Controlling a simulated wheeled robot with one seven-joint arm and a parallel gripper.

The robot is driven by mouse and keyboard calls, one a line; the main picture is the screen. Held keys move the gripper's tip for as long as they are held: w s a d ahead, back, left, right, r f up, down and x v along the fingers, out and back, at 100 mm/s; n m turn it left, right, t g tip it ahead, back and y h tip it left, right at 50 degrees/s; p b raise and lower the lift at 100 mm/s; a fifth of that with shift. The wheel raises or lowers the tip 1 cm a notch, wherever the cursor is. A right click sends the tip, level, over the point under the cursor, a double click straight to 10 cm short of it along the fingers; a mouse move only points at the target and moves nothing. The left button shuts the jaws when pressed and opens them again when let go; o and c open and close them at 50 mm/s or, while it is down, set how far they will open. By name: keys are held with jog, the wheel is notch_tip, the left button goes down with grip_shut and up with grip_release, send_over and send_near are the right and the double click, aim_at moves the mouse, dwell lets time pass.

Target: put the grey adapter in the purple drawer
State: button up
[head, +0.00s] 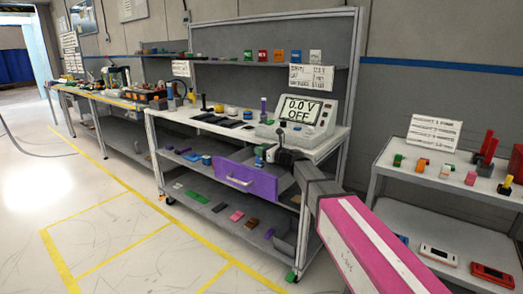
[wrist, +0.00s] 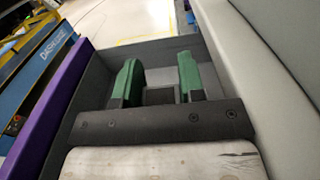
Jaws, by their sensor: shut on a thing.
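The purple drawer (head: 240,177) is pulled out of the workbench in the head view. In the wrist view its purple front (wrist: 62,105) runs along the left and its grey inside lies beyond and around the fingers. My gripper (head: 263,157) is over the open drawer in the head view. In the wrist view my gripper (wrist: 160,76) has its two green fingers standing apart, shut on the grey adapter (wrist: 160,95), a dark block low between them and partly hidden. I cannot tell whether the adapter touches the drawer floor.
A lower shelf (head: 205,208) holds several small coloured parts. A side shelf (head: 400,172) stands at the right. The floor in front is clear.

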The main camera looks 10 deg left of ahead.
jog(key=shift+f, duration=0.25)
jog(key=shift+f, duration=0.2)
jog(key=o, duration=0.9)
jog(key=shift+s+f, duration=0.1)
jog(key=v, duration=0.3)
jog(key=r+v, duration=0.1)
jog(key=v, duration=0.3)
jog(key=shift+d+r, duration=0.2)
jog(key=shift+r, duration=0.05)
